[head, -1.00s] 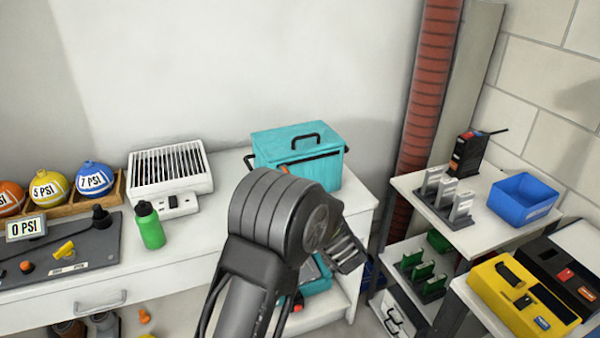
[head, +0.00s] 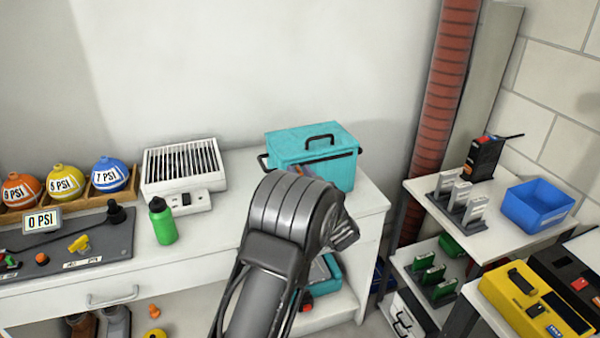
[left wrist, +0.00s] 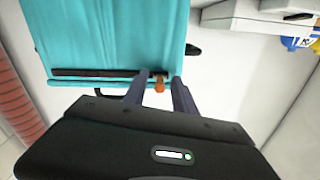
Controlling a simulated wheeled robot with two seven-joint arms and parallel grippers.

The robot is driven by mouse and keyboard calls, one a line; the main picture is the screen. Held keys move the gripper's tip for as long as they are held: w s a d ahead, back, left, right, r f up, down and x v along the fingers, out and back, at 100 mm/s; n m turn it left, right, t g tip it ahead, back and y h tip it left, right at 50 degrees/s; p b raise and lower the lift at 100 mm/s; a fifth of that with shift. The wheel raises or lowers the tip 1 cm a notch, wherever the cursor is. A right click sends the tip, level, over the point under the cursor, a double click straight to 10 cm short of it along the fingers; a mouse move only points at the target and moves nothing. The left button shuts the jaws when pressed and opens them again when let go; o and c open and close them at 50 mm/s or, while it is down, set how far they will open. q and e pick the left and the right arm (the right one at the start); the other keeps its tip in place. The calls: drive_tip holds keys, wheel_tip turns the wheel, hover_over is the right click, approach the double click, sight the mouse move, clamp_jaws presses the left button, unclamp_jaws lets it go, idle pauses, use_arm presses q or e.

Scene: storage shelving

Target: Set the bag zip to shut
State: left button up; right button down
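The teal bag (head: 335,171) stands on the right end of the white counter, with a black handle on top. In the left wrist view the bag (left wrist: 110,35) fills the upper left, with a dark zip line (left wrist: 95,73) across it. An orange zip pull (left wrist: 159,85) is at the right part of this line. My left gripper (left wrist: 161,80) is open, with one finger on each side of the pull and small gaps showing. I cannot tell whether either finger touches it. In the head view my left wrist hides the bag's lower left front. My right gripper is not in view.
A white slatted box (head: 185,168) and a green bottle (head: 162,222) stand left of the bag. A red ribbed pipe (head: 440,100) rises to its right. A shelf with a blue bin (head: 538,207) is further right. The wall behind is bare.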

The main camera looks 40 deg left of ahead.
use_arm(q)
drive_tip(key=shift+w+a, duration=0.15)
drive_tip(key=shift+a, duration=0.05)
clamp_jaws()
idle(1.4)
